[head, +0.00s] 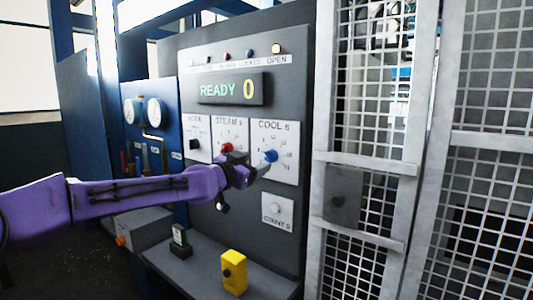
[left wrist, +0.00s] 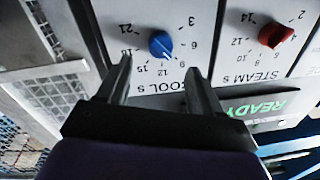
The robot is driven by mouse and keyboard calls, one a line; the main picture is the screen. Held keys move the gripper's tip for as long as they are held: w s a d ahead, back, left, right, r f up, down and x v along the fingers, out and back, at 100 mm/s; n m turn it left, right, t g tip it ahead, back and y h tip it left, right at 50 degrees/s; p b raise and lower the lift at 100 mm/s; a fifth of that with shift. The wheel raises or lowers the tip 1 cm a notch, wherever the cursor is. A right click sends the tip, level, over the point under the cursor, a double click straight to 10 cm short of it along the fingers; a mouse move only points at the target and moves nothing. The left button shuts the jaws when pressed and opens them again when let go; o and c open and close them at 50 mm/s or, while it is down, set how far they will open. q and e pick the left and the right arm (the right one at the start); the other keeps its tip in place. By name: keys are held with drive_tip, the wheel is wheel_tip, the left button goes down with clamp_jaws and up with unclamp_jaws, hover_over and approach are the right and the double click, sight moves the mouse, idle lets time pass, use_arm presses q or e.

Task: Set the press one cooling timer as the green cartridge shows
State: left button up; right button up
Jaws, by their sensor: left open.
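The blue cooling knob (head: 270,156) sits on the white COOL S dial plate (head: 287,170) of the press panel. In the left wrist view the blue knob (left wrist: 160,43) lies just beyond and between my fingertips, ringed by numbers from 3 to 21. Its white mark seems to point between 9 and 12. My left gripper (head: 257,172) is open and empty, close in front of the dial. I cannot tell whether it touches the knob. A small dark block with a pale and greenish face (head: 181,238) stands on the shelf; its marking is too small to read. My right gripper is not in view.
Left of the blue knob are the red STEAM S knob (head: 227,148) and a black knob (head: 194,144). The display (head: 231,89) reads READY 0. A white button (head: 275,208) is below. A yellow block (head: 233,272) stands on the shelf. A mesh guard (head: 372,130) stands right.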

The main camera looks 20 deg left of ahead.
sight(267, 159)
use_arm(q)
drive_tip(key=p+x, duration=0.1)
drive_tip(key=x, duration=0.3)
drive_tip(key=p+x, duration=0.1)
drive_tip(key=x, duration=0.2)
drive_tip(key=shift+a+f+p, duration=0.15)
drive_tip(key=shift+f+p, duration=0.15)
drive_tip(key=shift+s+r, duration=0.15)
drive_tip(key=shift+s, duration=0.05)
drive_tip(key=shift+w, duration=0.1)
drive_tip(key=c, duration=1)
drive_tip(key=shift+c, duration=0.2)
drive_tip(key=n, duration=0.3)
drive_tip(key=shift+n, duration=0.3)
drive_tip(key=shift+n+g+p, duration=0.3)
drive_tip(key=shift+n+p, duration=0.15)
drive_tip(key=shift+n, duration=1.75)
